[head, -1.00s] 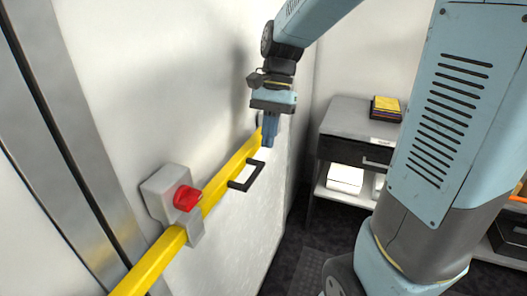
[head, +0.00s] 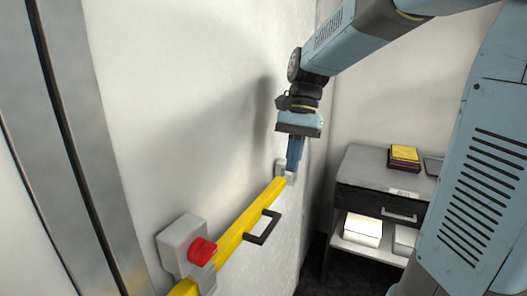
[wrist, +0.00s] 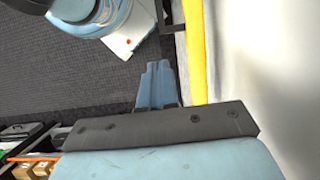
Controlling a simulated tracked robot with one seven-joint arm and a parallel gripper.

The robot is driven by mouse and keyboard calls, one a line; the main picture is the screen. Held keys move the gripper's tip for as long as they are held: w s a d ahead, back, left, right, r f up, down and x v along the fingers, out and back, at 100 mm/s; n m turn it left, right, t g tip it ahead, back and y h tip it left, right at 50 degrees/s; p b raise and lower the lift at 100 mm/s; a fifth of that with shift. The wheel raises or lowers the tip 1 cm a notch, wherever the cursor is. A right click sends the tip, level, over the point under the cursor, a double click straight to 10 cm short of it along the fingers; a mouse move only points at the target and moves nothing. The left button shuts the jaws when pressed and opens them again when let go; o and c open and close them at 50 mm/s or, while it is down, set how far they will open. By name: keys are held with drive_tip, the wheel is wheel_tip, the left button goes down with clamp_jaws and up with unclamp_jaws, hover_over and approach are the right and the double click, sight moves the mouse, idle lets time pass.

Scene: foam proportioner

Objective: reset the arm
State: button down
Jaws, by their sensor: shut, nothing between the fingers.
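My gripper (head: 294,165) points down in the head view, near the white wall and just above the far end of a yellow bar (head: 240,228). Its blue fingers are together with nothing between them. In the wrist view the closed fingers (wrist: 157,82) show over dark floor, with the yellow bar (wrist: 194,50) to their right. From the head view I cannot tell whether the fingertips touch the bar or its end bracket (head: 281,170). A black handle (head: 264,228) sticks out from the bar. A grey box with a red knob (head: 202,250) sits at the bar's near end.
A grey cabinet (head: 362,172) with a drawer and lower shelf stands at the back right. Yellow-topped books (head: 404,156) lie on it and a white box (head: 362,230) is on the shelf. A metal door frame (head: 85,140) is at the left. The wrist view shows open carpet (wrist: 75,75).

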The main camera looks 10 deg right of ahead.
drive_tip(key=s+d+n+t+h, duration=0.2)
drive_tip(key=s+d+n+t, duration=0.5)
drive_tip(key=s, duration=0.4)
drive_tip(key=shift+s+d+r+t, duration=0.2)
drive_tip(key=shift+s+t, duration=0.2)
drive_tip(key=shift+t, duration=0.5)
